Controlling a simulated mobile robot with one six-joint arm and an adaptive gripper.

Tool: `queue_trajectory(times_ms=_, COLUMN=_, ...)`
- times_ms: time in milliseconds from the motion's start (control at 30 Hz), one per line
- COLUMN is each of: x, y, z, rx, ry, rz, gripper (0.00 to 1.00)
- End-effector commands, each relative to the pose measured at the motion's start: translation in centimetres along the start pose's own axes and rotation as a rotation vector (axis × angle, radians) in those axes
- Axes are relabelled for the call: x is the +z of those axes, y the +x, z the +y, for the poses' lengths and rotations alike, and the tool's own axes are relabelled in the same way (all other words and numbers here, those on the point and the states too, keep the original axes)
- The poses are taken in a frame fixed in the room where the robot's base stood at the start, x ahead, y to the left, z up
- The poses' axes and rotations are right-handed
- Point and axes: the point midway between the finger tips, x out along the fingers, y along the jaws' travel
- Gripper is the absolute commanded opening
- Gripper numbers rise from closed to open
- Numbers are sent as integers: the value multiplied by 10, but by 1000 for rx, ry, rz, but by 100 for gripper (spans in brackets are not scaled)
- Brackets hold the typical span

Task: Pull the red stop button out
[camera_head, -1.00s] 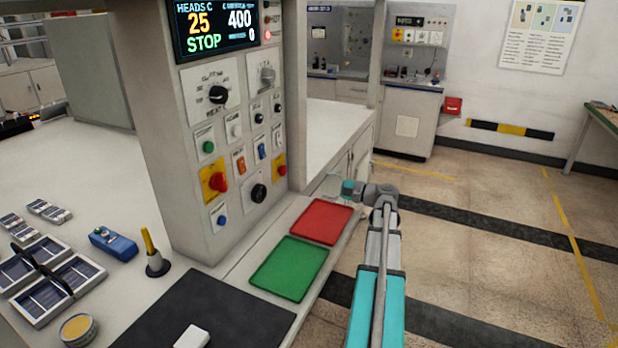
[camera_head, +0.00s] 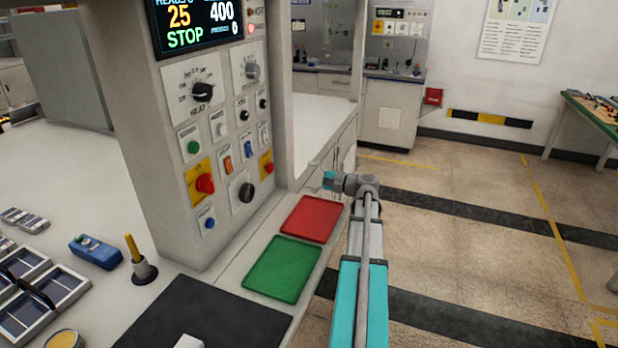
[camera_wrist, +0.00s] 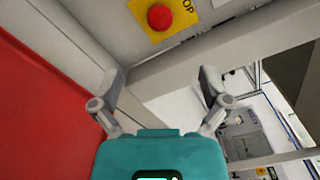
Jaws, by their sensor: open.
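In the head view, the control column carries two red buttons on yellow plates: a larger one (camera_head: 205,183) at left and a smaller one (camera_head: 267,167) at right. The wrist view shows a round red button (camera_wrist: 160,17) on a yellow plate (camera_wrist: 182,13), whose visible lettering ends in "OP". I cannot tell for sure which head-view button this is. My gripper (camera_head: 318,178) is right of the column, above the red tray's far end. In the wrist view my gripper (camera_wrist: 162,80) is open and empty, its fingers spread below the button and apart from it.
A red tray (camera_head: 311,219) and a green tray (camera_head: 283,269) lie on the ledge before the column. Knobs, switches and a STOP display crowd the panel. A yellow-tipped tool stands in a dark holder (camera_head: 145,271). Open floor (camera_head: 470,240) lies to the right.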

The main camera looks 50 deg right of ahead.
Motion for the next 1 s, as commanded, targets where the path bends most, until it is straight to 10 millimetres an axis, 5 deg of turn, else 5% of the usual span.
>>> queue_trajectory(times_ms=1000, x=0, y=124, z=0, rx=1, ry=0, rz=-2, gripper=96)
